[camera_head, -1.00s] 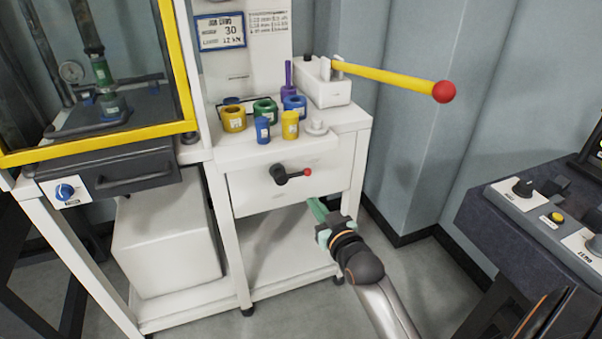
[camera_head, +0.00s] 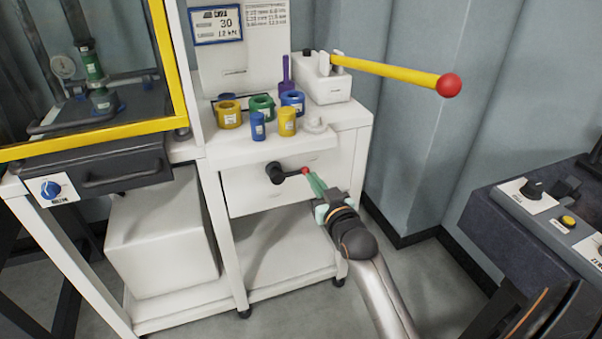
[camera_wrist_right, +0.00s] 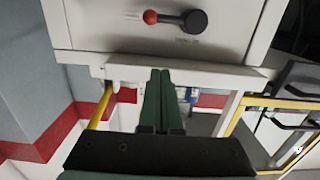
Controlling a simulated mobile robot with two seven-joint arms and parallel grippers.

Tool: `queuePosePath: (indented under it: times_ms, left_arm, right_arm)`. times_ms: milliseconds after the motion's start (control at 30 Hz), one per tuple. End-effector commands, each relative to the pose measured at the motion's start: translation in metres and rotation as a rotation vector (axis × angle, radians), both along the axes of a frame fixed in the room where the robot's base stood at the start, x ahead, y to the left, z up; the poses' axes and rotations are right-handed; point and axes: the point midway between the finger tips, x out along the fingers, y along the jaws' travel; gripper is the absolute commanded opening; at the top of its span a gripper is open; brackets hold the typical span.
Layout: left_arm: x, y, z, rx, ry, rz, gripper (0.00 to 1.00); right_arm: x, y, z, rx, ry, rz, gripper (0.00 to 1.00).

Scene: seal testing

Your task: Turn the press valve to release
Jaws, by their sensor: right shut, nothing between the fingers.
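The press valve is a black hub (camera_head: 275,173) with a short lever ending in a red knob, on the front of the white cabinet. Its lever points right, nearly level, in the head view. In the wrist view the valve (camera_wrist_right: 194,21) is at the top, with its red knob to the left. My right gripper (camera_head: 312,179) has green fingers and is shut and empty. Its tips are just right of and below the red knob; I cannot tell whether they touch. In the wrist view the shut fingers (camera_wrist_right: 160,78) point toward the cabinet, below the knob. My left gripper is not in view.
Several coloured rings and cylinders, including a green ring (camera_head: 262,106), stand on the cabinet top. A yellow pump lever (camera_head: 385,70) with a red ball juts right above my arm. A yellow-framed press guard (camera_head: 100,138) is at left, a control console (camera_head: 490,215) at right.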

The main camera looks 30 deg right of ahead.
Motion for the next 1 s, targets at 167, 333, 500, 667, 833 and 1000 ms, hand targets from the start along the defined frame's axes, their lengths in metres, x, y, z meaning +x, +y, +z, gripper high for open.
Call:
queuePosePath:
  times_ms: [167,333,500,667,833,1000]
  left_arm:
    - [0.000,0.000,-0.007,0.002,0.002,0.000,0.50]
    - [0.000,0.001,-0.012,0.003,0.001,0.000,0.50]
    - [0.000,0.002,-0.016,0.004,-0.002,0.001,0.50]
    - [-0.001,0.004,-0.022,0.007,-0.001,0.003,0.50]
    - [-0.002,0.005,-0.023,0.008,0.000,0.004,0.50]
    - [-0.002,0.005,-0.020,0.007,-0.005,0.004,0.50]
  right_arm:
    - [0.031,-0.007,-0.002,0.001,-0.002,0.000,0.00]
    - [0.062,-0.015,-0.003,0.000,-0.001,0.000,0.00]
    - [0.088,-0.021,-0.008,-0.001,0.001,0.000,0.00]
    - [0.090,-0.021,-0.033,0.000,0.002,0.001,0.00]
    - [0.092,-0.022,-0.042,-0.001,0.000,0.001,0.00]
    - [0.092,-0.022,-0.043,-0.001,0.000,0.001,0.00]
